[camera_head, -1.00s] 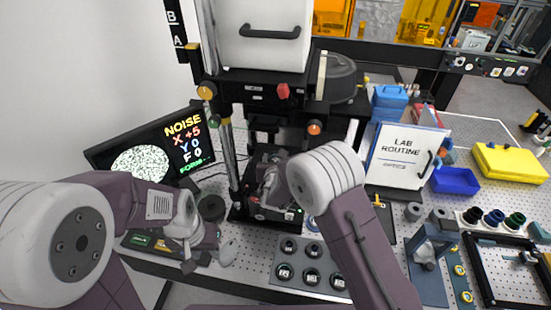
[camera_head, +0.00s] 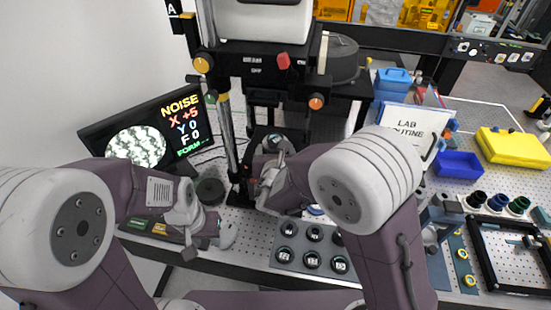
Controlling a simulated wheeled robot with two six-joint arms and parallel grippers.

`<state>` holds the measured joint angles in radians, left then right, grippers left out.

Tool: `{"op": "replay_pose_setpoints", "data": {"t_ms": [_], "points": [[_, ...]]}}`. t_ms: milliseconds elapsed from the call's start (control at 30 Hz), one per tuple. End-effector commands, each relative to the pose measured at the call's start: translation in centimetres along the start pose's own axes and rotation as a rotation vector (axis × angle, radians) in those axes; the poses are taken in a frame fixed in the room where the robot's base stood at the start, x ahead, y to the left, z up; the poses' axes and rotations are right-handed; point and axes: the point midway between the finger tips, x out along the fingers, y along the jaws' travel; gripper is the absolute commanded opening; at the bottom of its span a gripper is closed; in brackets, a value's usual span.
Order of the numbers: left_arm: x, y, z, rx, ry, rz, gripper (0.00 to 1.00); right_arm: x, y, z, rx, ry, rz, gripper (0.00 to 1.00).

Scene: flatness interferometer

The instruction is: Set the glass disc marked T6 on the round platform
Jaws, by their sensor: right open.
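A small round dark piece with a pale, glassy top (camera_head: 277,143) shows just beyond my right gripper, inside the black instrument frame. It looks like a disc on the round platform, but I cannot read a T6 mark, and my gripper and arm hide most of the platform. My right gripper (camera_head: 266,180) is open in front of this piece; I cannot tell whether it touches it. My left gripper (camera_head: 196,237) hangs over the front left of the bench, apart from the platform; its jaws are unclear. A grey tray (camera_head: 299,246) holds several dark round pieces with unreadable labels.
The instrument's posts and black crossbar (camera_head: 262,60) stand close around my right gripper. A monitor (camera_head: 150,135) is at the left, and a dark cylinder (camera_head: 210,191) stands near my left gripper. A lab routine sign (camera_head: 408,130), blue bin (camera_head: 458,166) and yellow case (camera_head: 508,145) are right.

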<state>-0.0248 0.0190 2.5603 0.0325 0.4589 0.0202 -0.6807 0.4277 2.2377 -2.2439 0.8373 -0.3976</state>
Motion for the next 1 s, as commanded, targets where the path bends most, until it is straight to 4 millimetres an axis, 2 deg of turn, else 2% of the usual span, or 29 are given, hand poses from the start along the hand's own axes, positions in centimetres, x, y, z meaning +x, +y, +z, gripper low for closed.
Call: {"op": "replay_pose_setpoints", "data": {"t_ms": [100,200,500,567,600,667,700,767,800,867,900,1000], "points": [[0.6,0.0,0.1,0.0,0.0,0.0,0.36,-1.8,0.1,-0.1,0.0,-0.001,0.002,0.71],[0.7,0.0,0.1,0.0,0.0,0.0,0.36,-2.5,0.0,0.0,0.0,0.0,0.001,0.71],[0.6,0.0,0.1,0.0,0.001,0.0,0.36,-2.7,-0.1,0.0,0.001,0.001,-0.002,0.71],[0.6,0.0,0.1,0.0,0.0,0.0,0.36,-2.6,-1.0,-0.2,0.029,0.013,-0.027,0.71],[0.6,0.0,0.1,0.0,0.0,0.0,0.36,-2.5,-2.6,-0.6,0.082,0.034,-0.074,0.71],[0.6,0.0,0.1,0.0,0.0,0.0,0.36,-2.7,-6.6,-1.9,0.232,0.091,-0.2,0.71],[0.6,0.0,0.1,0.0,0.0,0.0,0.36,-3.3,-10.1,-3.4,0.379,0.138,-0.316,0.71],[0.6,0.0,0.1,0.0,0.0,0.0,0.36,-5.2,-15.2,-6.4,0.655,0.205,-0.52,0.71],[0.6,0.0,0.1,0.0,0.0,0.0,0.36,-7.0,-17.8,-8.7,0.858,0.239,-0.659,0.71],[0.7,0.0,0.1,0.0,0.0,0.0,0.36,-9.9,-20.2,-11.9,1.17,0.268,-0.861,0.71],[0.7,0.0,0.1,0.0,0.0,0.0,0.36,-11.8,-21.0,-13.8,1.383,0.272,-0.989,0.71],[0.7,0.0,0.1,0.0,0.0,0.0,0.36,-15.3,-20.6,-17.1,1.894,0.231,-1.265,0.71]]}}
